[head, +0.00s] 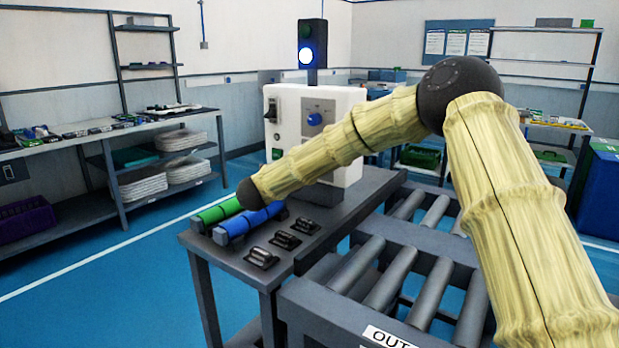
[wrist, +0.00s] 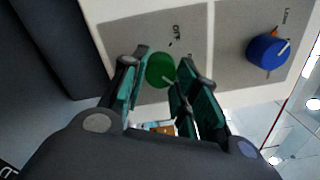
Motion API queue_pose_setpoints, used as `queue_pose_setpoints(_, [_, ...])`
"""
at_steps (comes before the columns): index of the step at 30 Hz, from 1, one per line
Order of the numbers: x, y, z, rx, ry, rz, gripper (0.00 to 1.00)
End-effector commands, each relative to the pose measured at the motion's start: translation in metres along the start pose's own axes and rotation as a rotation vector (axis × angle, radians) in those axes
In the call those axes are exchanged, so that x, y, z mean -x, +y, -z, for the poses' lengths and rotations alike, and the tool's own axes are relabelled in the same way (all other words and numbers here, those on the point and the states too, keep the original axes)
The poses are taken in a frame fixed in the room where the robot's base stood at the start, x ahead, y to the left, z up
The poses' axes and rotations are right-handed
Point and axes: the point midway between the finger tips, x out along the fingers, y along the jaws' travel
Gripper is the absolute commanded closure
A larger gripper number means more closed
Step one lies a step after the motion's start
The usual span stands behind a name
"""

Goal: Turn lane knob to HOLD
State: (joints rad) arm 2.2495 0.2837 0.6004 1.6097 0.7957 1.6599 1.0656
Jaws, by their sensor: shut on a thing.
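In the wrist view my gripper (wrist: 163,62) is shut on a green knob (wrist: 160,70) on a grey panel (wrist: 218,65), with a dark green finger on each side. A short white pointer mark shows at the knob's lower right edge. "OFF" is printed above it; another label is partly hidden by the right finger. In the head view the blue knob (head: 314,119) shows on the white machine (head: 345,105); my gripper and the green knob are hidden there.
A signal tower (head: 312,50) with a lit blue lamp stands on the machine. A dark bench (head: 205,250) holds a green cylinder (head: 215,212), a blue cylinder (head: 255,217) and small black parts (head: 286,240). A roller conveyor (head: 390,275) lies to the right.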

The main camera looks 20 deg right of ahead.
Motion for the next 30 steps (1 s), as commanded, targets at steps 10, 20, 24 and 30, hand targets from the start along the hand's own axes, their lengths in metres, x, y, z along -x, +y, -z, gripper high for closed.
queue_pose_setpoints(10, [-0.0019,-0.0015,-0.0005,-0.141,0.005,0.006,0.94])
queue_pose_setpoints(20, [-0.0017,-0.003,-0.0015,-0.166,0.006,0.006,0.94])
queue_pose_setpoints(24, [-0.0016,-0.0029,-0.0015,-0.166,0.006,0.006,0.94])
queue_pose_setpoints(30, [-0.0012,-0.0024,-0.0013,-0.164,0.006,0.005,0.48])
